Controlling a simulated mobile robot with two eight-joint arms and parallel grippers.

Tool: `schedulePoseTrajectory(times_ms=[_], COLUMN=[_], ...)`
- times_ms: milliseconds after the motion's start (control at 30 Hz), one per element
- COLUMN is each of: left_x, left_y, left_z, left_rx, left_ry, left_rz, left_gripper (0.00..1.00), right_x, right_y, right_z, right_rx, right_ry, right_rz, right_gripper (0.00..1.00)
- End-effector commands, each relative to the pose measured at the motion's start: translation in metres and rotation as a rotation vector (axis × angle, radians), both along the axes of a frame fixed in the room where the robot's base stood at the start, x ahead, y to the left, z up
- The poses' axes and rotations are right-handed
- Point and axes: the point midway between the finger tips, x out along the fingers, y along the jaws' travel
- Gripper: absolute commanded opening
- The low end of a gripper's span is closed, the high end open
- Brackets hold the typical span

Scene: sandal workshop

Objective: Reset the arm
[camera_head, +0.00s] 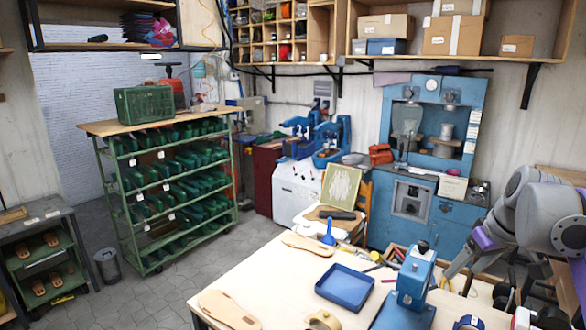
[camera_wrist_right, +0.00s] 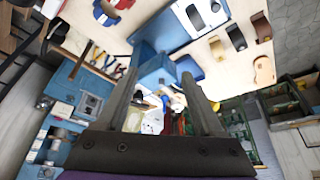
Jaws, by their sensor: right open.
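My right arm (camera_head: 540,215) comes in from the right edge, grey with a purple part near the wrist. My right gripper (camera_head: 457,282) hangs over the right side of the workbench, beside the blue bench press (camera_head: 412,275). The wrist view shows its two dark fingers (camera_wrist_right: 162,76) spread apart, with nothing held between them. The blue press also shows beyond the fingers in that view (camera_wrist_right: 153,68). My left arm and gripper are not in view.
The workbench (camera_head: 270,290) holds a blue tray (camera_head: 345,286), a sandal sole (camera_head: 228,309) and several tools. A green rack (camera_head: 122,205) stands at left. A blue machine cabinet (camera_head: 432,170) stands behind the bench. Grey floor is free between rack and bench.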

Motion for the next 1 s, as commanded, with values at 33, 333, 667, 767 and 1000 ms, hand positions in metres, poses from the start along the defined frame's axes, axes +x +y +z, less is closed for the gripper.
schedulePoseTrajectory(times_ms=[33,333,667,767,1000], left_x=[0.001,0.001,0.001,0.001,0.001], left_y=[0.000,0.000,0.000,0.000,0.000], left_z=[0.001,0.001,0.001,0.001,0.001], left_rx=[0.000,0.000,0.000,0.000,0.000], left_ry=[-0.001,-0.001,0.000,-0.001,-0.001], left_rz=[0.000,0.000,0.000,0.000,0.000], left_gripper=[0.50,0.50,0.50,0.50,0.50], right_x=[-0.003,-0.058,-0.156,-0.169,-0.173], right_y=[0.018,0.124,0.203,0.209,0.210], right_z=[-0.010,-0.109,-0.246,-0.264,-0.270], right_rx=[-0.003,-0.015,0.005,0.012,0.014], right_ry=[-0.002,-0.039,-0.122,-0.134,-0.139], right_rz=[0.002,-0.038,-0.073,-0.078,-0.083], right_gripper=[0.69,0.69,0.69,0.69,0.69])
